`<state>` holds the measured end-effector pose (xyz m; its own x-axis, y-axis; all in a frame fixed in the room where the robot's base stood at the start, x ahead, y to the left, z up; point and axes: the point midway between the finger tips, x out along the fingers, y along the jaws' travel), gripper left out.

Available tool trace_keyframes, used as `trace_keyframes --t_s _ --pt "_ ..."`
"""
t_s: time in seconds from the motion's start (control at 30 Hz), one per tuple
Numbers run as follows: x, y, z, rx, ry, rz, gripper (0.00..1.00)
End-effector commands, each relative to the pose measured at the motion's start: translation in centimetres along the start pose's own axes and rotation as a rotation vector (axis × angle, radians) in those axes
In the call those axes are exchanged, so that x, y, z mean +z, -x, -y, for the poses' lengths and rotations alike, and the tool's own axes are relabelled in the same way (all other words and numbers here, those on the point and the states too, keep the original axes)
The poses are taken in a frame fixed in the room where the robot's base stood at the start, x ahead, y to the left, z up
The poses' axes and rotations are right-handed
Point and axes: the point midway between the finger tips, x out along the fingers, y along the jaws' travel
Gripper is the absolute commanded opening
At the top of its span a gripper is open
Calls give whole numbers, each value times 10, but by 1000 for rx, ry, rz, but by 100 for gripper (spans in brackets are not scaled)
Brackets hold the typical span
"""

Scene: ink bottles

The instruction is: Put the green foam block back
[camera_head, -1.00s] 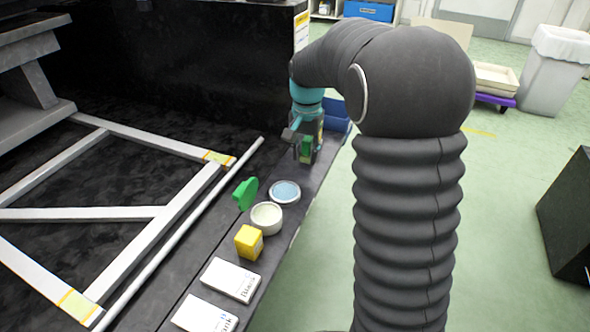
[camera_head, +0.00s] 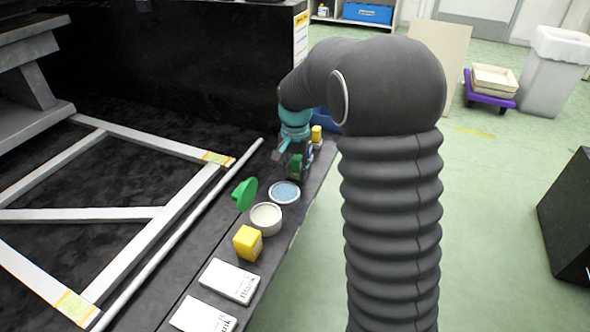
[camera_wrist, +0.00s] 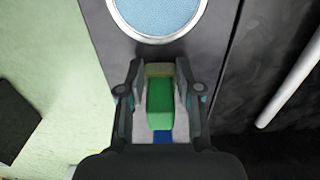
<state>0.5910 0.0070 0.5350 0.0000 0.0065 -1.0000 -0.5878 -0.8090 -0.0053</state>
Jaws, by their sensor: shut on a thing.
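The green foam block (camera_wrist: 160,99) is between the two fingers of my gripper (camera_wrist: 160,88) in the wrist view, and the fingers are shut on it. In the head view my gripper (camera_head: 296,166) holds the green block (camera_head: 295,167) low over the dark ledge, just beyond the blue-topped round dish (camera_head: 285,192). In the wrist view the dish (camera_wrist: 157,16) lies past the fingertips. A pale item with a blue patch shows under the block; I cannot tell whether they touch.
A small yellow item (camera_head: 316,133) and a blue bin (camera_head: 327,121) are behind my gripper. A white rod (camera_head: 180,232) runs along the left.

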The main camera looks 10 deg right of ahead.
Motion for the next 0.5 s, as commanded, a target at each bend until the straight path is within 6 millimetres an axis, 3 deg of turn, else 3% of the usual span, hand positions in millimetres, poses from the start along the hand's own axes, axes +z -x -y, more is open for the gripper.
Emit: trace_keyframes --t_s 0.03,0.1,0.13,0.5 --pt "0 -1 0 0 0 0 39" --pt "0 -1 0 0 0 0 57" --pt "0 -1 0 0 0 0 59" --pt "0 4 0 0 0 -1 59"
